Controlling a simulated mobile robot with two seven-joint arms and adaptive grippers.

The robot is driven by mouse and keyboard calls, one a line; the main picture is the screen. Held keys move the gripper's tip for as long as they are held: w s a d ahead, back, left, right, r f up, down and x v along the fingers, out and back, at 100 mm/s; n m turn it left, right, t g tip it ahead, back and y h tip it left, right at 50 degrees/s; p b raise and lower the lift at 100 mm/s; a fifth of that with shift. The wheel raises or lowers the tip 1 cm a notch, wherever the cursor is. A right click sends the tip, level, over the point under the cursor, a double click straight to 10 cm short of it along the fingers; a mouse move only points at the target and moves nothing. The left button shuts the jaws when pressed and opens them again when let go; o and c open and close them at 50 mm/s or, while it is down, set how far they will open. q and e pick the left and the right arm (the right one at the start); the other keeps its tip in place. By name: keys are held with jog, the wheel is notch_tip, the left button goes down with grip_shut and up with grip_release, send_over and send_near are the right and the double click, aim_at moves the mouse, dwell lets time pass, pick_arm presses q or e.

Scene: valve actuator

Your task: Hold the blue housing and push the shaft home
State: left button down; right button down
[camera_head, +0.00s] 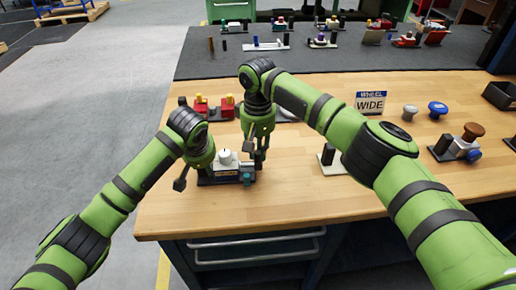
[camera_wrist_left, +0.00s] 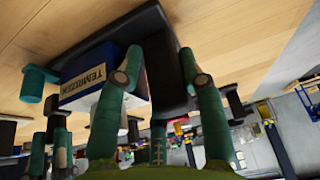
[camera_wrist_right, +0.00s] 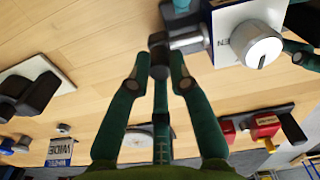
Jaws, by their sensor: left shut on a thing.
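The blue housing (camera_wrist_left: 99,62), with a white lettered label, sits in a black fixture near the table's front edge. In the head view, it shows with a pale top and a knob (camera_head: 226,160). The grey shaft (camera_wrist_right: 186,41) sticks out of the housing's side in the right wrist view. My right gripper (camera_wrist_right: 158,60) is beside the shaft's outer end, fingers apart. Whether its middle finger touches the shaft cannot be told.
A red and yellow assembly (camera_head: 205,108) stands just behind. A sign reading WIDE (camera_head: 370,103) and two knobs, one grey (camera_head: 410,111) and one blue (camera_head: 438,108), stand to the right. A brown-knobbed unit (camera_head: 458,148) is at far right. The table's front left is clear.

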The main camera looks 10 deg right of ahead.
jog(key=shift+w+a, duration=0.1)
jog(key=shift+a, duration=1.9)
jog(key=c, duration=1.1)
grip_release()
jog(key=shift+c, duration=0.2)
